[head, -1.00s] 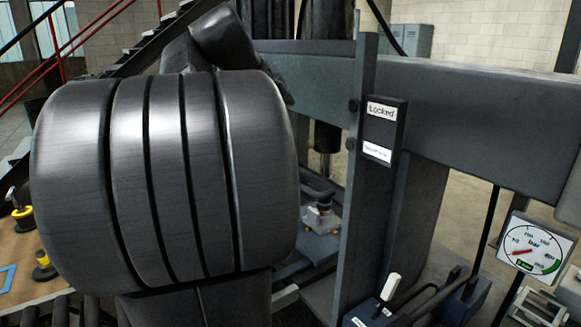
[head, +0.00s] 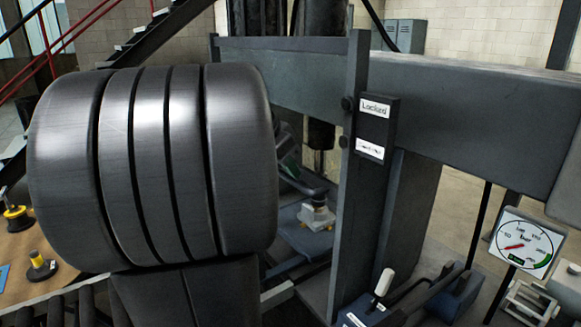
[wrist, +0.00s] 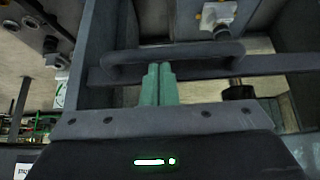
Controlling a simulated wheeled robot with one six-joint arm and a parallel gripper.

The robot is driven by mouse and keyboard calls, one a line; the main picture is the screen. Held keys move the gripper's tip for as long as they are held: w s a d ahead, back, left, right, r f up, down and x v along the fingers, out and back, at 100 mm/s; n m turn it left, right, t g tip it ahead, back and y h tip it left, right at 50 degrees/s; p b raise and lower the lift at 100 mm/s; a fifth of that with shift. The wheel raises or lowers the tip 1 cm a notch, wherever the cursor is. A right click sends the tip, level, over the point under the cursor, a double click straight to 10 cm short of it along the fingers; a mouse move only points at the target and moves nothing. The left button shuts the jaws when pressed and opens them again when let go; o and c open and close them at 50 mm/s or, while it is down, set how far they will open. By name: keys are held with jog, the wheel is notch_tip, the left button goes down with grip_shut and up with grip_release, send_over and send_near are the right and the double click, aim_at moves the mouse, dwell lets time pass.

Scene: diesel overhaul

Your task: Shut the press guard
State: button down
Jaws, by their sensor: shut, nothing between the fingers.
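The press guard looks like a dark grey frame with an upright post (head: 350,190) and a top rail (head: 290,45), standing in front of the press. A box on the post reads "Locked" (head: 375,108). In the wrist view, a dark bar handle (wrist: 190,52) crosses a flat rail (wrist: 215,72). My gripper's green fingers (wrist: 158,70) are together and empty, with their tips at the handle's lower edge; I cannot tell whether they touch it. In the head view, my gripper is mostly hidden behind my large dark arm link.
A metal part on a blue base (head: 316,215) sits inside the press. A white-handled lever (head: 383,283) stands on a blue unit at the front. A round pressure gauge (head: 524,242) is at the right. The press's thick beam (head: 470,115) runs to the right.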

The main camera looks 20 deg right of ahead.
jog(key=shift+f, duration=0.15)
notch_tip(320, 180, down, 31)
jog(key=b, duration=2.4)
jog(key=shift+r, duration=0.2)
jog(key=shift+s+a+f, duration=0.1)
jog(key=shift+s+f, duration=0.05)
jog(key=shift+s, duration=0.05)
jog(key=s+a+r+p, duration=0.1)
jog(key=a+r+p, duration=0.3)
jog(key=r, duration=0.9)
jog(key=shift+s+a, duration=0.15)
